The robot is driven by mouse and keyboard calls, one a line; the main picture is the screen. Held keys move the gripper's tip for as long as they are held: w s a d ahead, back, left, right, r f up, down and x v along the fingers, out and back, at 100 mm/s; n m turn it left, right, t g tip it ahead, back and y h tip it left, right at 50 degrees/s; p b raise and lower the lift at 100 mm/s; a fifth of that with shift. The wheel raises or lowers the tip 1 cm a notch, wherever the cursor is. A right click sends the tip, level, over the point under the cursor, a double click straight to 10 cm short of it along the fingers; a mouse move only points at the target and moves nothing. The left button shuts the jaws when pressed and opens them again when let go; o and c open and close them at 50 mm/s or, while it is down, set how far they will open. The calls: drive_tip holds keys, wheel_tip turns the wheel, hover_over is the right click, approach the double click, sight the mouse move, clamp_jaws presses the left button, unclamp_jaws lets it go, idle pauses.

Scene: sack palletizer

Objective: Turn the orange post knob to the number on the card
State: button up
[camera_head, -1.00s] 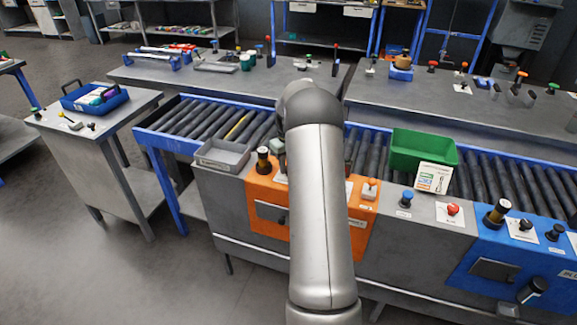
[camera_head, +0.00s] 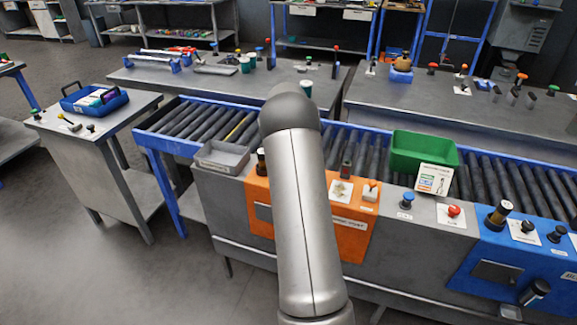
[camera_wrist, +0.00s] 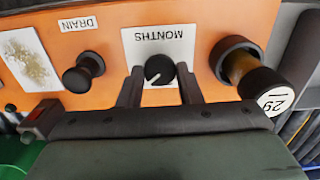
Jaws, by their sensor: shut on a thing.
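The orange post (camera_head: 352,235) stands in front of the roller conveyor; my arm hides its middle in the head view. In the wrist view its orange panel (camera_wrist: 200,18) carries a black knob (camera_wrist: 159,69) with a white notch, on a white plate (camera_wrist: 130,42) reading MONTHS upside down. My gripper (camera_wrist: 159,76) is shut on this knob, one finger on each side. A white card (camera_head: 433,178) with coloured marks leans on the green bin; its number is too small to read. No dial numbers around the knob are legible.
Beside the knob, a black and amber cylinder (camera_wrist: 240,68) with a white face (camera_wrist: 275,100) sticks out close to my gripper. A smaller black knob (camera_wrist: 84,72) sits by the DRAIN label (camera_wrist: 78,24). A grey tray (camera_head: 222,157) and the green bin (camera_head: 423,150) flank the post.

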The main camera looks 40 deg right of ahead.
drive_tip(key=shift+m, duration=1)
drive_tip(key=o, duration=1)
drive_tip(key=shift+r, duration=0.1)
wheel_tip(320, 180, up, 17)
drive_tip(key=shift+r, duration=0.15)
